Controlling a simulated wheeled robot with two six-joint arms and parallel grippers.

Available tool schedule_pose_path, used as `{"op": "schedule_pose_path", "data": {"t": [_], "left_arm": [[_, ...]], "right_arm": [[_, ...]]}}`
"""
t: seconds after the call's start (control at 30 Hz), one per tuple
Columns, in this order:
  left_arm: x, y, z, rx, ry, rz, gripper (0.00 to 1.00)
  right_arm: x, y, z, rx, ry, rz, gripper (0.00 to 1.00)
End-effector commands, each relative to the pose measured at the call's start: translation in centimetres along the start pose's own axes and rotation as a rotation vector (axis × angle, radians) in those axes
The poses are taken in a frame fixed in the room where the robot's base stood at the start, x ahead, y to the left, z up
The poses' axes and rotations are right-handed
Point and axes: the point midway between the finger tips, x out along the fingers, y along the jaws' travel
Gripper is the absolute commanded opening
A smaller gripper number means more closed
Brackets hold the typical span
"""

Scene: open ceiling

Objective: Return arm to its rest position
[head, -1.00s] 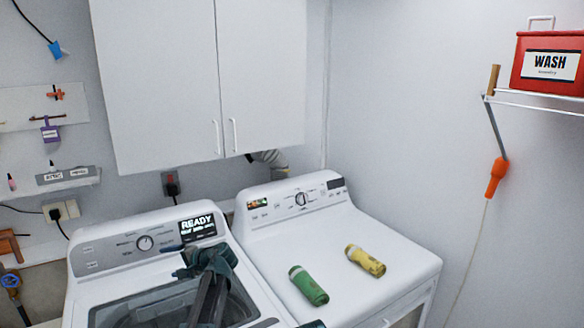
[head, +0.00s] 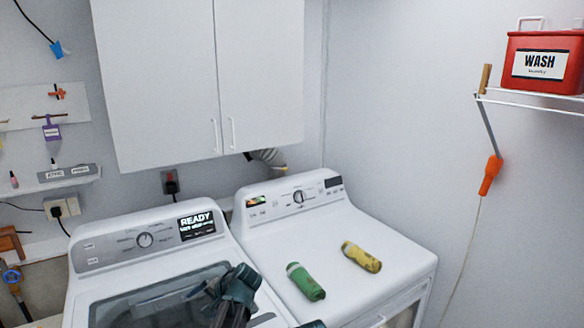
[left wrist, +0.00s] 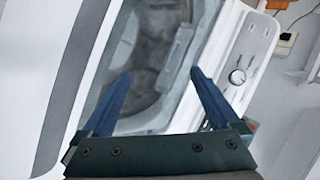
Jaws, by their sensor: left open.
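My left gripper (head: 222,290) is over the right part of the washer's glass lid in the head view, its arm coming up from the bottom edge. In the left wrist view its two blue fingers (left wrist: 160,95) are spread apart with nothing between them. The washer (head: 100,262) has a dark glass lid and a lit READY display (head: 197,225). The lid's glass also fills the middle of the left wrist view (left wrist: 150,50). A small dark piece at the bottom edge of the head view may be part of my right arm. My right gripper is not visible.
The white dryer (head: 390,240) stands to the right, with a green bottle (head: 306,281) and a yellow bottle (head: 361,257) lying on top. White cabinets (head: 200,80) hang above. A wall shelf (head: 530,100) at right holds a red WASH box (head: 543,62).

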Motion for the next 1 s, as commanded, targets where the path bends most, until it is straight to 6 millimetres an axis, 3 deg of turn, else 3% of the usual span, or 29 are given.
{"op": "schedule_pose_path", "data": {"t": [0.3,0.43,0.63,1.0], "left_arm": [[-9.0,15.1,9.5,-0.016,-0.054,0.428,0.96],[-12.3,19.4,12.9,0.002,-0.091,0.571,0.96],[-15.1,22.4,15.6,0.025,-0.125,0.685,0.96],[-15.4,22.7,15.8,0.027,-0.132,0.701,0.96]], "right_arm": [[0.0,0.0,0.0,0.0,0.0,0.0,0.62],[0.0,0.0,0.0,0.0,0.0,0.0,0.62],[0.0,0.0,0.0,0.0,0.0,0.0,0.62],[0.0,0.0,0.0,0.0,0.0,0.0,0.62]]}}
